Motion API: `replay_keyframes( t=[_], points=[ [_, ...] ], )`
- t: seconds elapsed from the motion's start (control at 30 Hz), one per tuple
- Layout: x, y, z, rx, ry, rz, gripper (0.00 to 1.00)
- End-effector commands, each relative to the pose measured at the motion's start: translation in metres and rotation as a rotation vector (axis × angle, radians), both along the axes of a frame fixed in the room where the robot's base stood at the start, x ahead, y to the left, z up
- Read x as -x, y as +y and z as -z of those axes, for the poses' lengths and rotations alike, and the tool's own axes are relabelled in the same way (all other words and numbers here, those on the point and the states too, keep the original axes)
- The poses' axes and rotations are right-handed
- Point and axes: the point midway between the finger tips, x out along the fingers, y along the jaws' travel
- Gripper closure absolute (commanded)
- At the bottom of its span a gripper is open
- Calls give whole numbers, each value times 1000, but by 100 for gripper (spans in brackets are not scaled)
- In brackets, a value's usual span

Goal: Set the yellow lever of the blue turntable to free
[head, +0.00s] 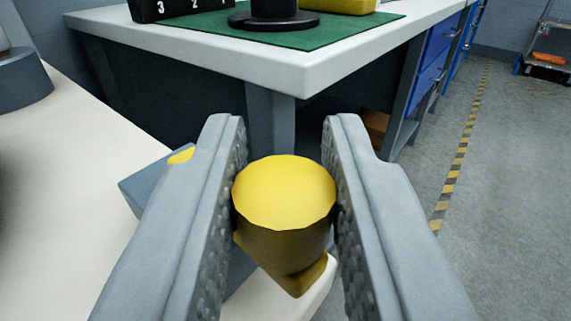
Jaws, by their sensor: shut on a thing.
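The yellow lever (284,195) shows at the middle of the head view as a round-topped knob with a darker, angled part below it. My gripper (283,140) is shut on the knob, with one ribbed finger on each side. A blue-grey block (140,188) with a small yellow patch shows partly behind the left finger. I cannot tell whether it belongs to the blue turntable. The rest of the turntable and any setting marks are hidden or out of view.
A pale table (70,220) lies at the left with a grey round base (22,85). Ahead stands a white workbench (300,72) with a green mat (305,40) and objects on it. Open floor (510,190) lies at the right, beyond striped tape (456,160).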

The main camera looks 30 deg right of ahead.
Motion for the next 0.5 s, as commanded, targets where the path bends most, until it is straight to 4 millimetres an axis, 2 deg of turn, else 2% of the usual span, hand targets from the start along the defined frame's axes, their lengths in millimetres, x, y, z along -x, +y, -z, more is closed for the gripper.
replay_keyframes(
  t=[0.5],
  points=[
    [1, 10, -1, 0, 1, 152, 100]
  ],
)
